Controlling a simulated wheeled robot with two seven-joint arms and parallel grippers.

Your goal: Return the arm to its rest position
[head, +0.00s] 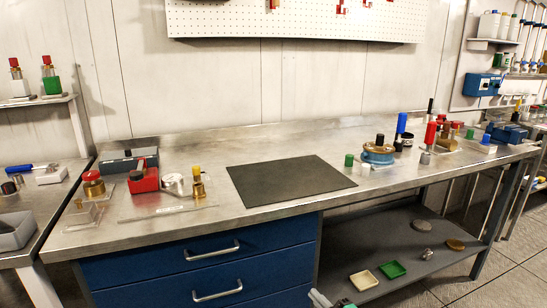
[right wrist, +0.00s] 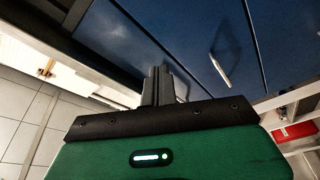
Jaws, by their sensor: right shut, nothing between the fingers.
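My right gripper (right wrist: 160,72) shows in the right wrist view with its dark fingers together and nothing between them. Its green body fills the bottom of that view. The fingers point toward the blue drawer fronts (right wrist: 190,35), and the gap to them cannot be told. In the head view only a small grey and green part of my right arm shows at the bottom edge, below the steel workbench (head: 300,140). My left gripper is in neither view.
Blue drawers (head: 205,268) with metal handles stand under the bench's left half. A lower shelf (head: 400,272) holds a green tray (head: 392,270), a cream tray (head: 364,280) and round discs. A black mat (head: 288,180) lies bare on the bench. Tiled floor is open at the right.

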